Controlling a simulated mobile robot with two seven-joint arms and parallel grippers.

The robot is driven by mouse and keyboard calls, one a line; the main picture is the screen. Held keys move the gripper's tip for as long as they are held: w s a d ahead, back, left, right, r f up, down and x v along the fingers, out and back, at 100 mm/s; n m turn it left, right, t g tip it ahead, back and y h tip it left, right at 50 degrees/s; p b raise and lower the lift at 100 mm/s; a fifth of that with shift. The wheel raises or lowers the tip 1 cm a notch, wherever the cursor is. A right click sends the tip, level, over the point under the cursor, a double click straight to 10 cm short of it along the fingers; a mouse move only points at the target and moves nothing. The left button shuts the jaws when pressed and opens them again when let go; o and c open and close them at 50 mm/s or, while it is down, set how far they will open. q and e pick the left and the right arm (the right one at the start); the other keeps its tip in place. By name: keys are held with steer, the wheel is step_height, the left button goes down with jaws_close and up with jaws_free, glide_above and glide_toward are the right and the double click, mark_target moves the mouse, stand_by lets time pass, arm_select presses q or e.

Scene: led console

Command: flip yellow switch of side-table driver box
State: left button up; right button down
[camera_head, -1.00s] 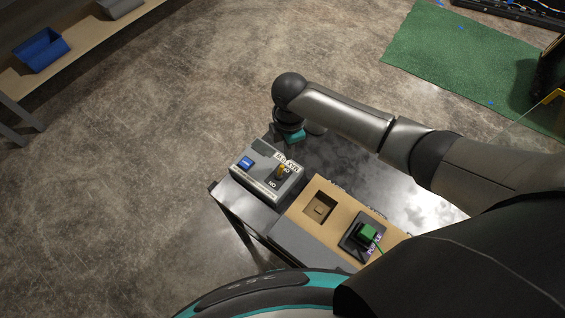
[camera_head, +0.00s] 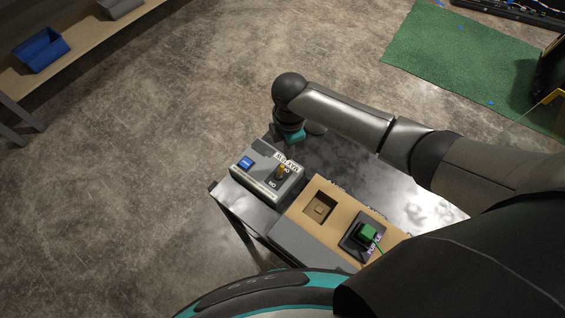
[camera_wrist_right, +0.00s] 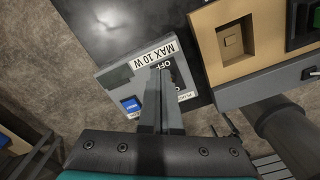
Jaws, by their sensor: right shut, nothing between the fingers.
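The grey driver box (camera_head: 246,181) sits on the dark side table, with a blue button (camera_head: 246,162) and a yellow switch (camera_head: 282,170) on its top. The box also shows in the right wrist view (camera_wrist_right: 118,80), with its blue button (camera_wrist_right: 130,104) and a "MAX 10 W" label. My right gripper (camera_wrist_right: 160,72) is shut and empty, its fingers pointing over the box beside the OFF marking. In the wrist view the fingers hide the switch. In the head view my right wrist is at the far edge of the box and the fingertips are hard to make out. My left gripper is not in view.
A tan panel (camera_head: 296,206) with a square recess and a green connector (camera_head: 367,233) stands beside the box on the side table (camera_head: 232,203). A shelf with a blue bin (camera_head: 40,50) is at upper left. The floor left of the table is clear.

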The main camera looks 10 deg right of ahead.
mark_target(282, 166)
steer(key=shift+f, duration=0.2)
steer(key=shift+f+b, duration=0.75)
steer(key=shift+f, duration=0.6)
steer(key=shift+s+a, duration=0.15)
steer(key=shift+s+a+p, duration=0.65)
steer(key=shift+a+p, duration=0.1)
steer(key=shift+a, duration=0.1)
steer(key=shift+r, duration=0.1)
step_height(282, 166, up, 7)
steer(key=p, duration=0.7)
steer(key=shift+w+d, duration=0.3)
steer(key=shift+d, duration=0.05)
